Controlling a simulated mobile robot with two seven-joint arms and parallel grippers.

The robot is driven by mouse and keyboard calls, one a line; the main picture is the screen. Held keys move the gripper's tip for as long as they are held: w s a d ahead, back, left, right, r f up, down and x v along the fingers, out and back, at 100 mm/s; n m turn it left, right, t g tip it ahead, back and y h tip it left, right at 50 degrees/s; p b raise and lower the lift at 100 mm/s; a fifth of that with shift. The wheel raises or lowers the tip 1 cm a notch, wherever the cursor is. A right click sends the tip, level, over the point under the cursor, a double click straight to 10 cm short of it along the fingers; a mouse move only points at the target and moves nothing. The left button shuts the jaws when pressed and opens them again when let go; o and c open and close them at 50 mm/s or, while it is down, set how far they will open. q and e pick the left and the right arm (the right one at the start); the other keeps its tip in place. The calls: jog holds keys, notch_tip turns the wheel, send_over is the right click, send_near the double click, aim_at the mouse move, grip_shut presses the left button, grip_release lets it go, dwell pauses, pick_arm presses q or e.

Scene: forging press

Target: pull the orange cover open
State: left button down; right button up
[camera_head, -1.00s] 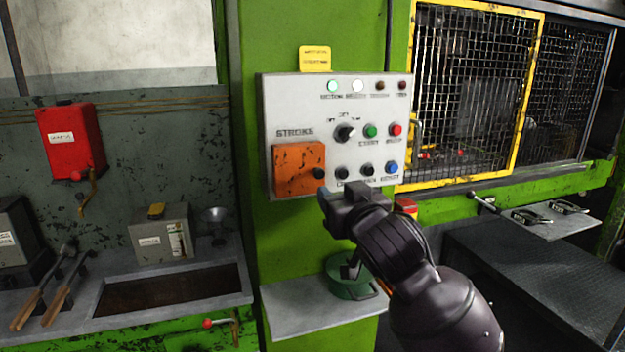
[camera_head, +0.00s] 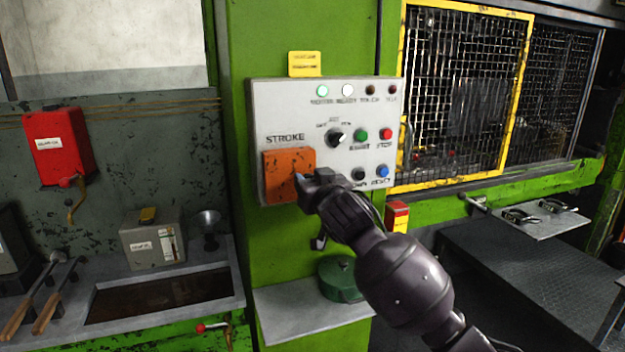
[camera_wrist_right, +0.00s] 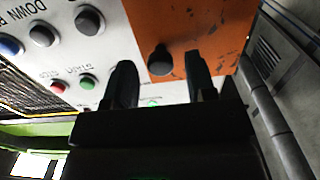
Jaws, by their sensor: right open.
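The orange cover (camera_head: 287,166) is a worn, chipped plate under the word STROKE, at the lower left of the grey control panel (camera_head: 300,110). It lies shut against the panel. In the right wrist view the orange cover (camera_wrist_right: 205,25) fills the upper middle, with a round black knob (camera_wrist_right: 160,60) near its edge. My right gripper (camera_head: 303,180) is at the cover's lower right corner and hides the knob in the head view. In the right wrist view its two fingers (camera_wrist_right: 160,85) are apart, with the knob in line between them. I cannot tell whether they touch it. My left gripper is not in view.
Lamps, a selector and several push buttons (camera_head: 360,135) sit close right of the cover. A shelf with a green round container (camera_head: 340,278) is below. A yellow-framed mesh guard (camera_head: 455,90) stands to the right. A red box (camera_head: 58,143) hangs at left.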

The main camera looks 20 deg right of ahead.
jog(key=shift+c, duration=0.3)
jog(key=shift+w, duration=0.1)
grip_shut()
